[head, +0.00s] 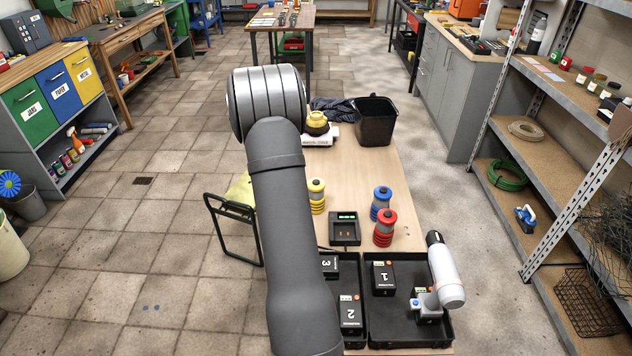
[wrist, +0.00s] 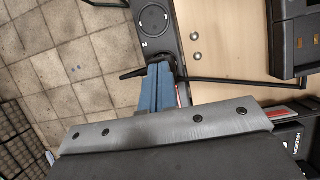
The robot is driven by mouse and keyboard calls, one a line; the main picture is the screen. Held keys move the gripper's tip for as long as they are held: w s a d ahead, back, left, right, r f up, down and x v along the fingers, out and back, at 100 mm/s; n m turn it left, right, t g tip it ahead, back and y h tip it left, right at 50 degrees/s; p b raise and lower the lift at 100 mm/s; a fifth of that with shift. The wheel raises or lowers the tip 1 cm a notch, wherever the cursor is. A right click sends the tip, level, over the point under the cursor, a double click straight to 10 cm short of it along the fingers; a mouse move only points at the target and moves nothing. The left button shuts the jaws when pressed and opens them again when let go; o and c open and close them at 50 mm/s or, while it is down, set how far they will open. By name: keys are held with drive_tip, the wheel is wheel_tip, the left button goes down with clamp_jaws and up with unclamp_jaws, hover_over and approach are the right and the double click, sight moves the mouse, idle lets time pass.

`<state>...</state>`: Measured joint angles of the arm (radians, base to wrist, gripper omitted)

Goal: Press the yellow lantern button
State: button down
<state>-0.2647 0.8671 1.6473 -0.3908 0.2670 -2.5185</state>
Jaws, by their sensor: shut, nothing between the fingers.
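The yellow lantern (head: 316,196) looks like an upright yellow cylinder with grey bands. It stands on the wooden table, close to the right of my arm in the head view. A blue lantern (head: 381,203) and a red lantern (head: 385,229) of the same shape stand to its right. In the wrist view my gripper (wrist: 160,72) is shut, with blue-grey fingers together and empty, near the table's left edge. My arm hides the gripper in the head view. I do not see the yellow lantern in the wrist view, and its button is too small to make out.
A black tray (head: 455,333) with numbered batteries and a pale grey cylindrical tool (head: 446,270) is nearer. A black bin (head: 375,121) is at the far end. A dark frame (head: 233,228) stands at the left edge.

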idle(0.9)
drive_tip(key=w+d+r+n+t+h, duration=0.1)
drive_tip(key=w+d+r+n+t, duration=0.1)
drive_tip(key=w+d+r, duration=0.3)
drive_tip(key=w+d+r+n+t+h, duration=0.1)
drive_tip(key=w+d+r, duration=0.5)
drive_tip(key=r, duration=0.6)
drive_tip(key=shift+r+n+t+h, duration=0.4)
drive_tip(key=shift+n+t, duration=0.3)
drive_tip(key=shift+n, duration=0.5)
drive_tip(key=shift+f, duration=0.1)
drive_tip(key=shift+f, duration=4.35)
drive_tip(key=shift+f, duration=0.45)
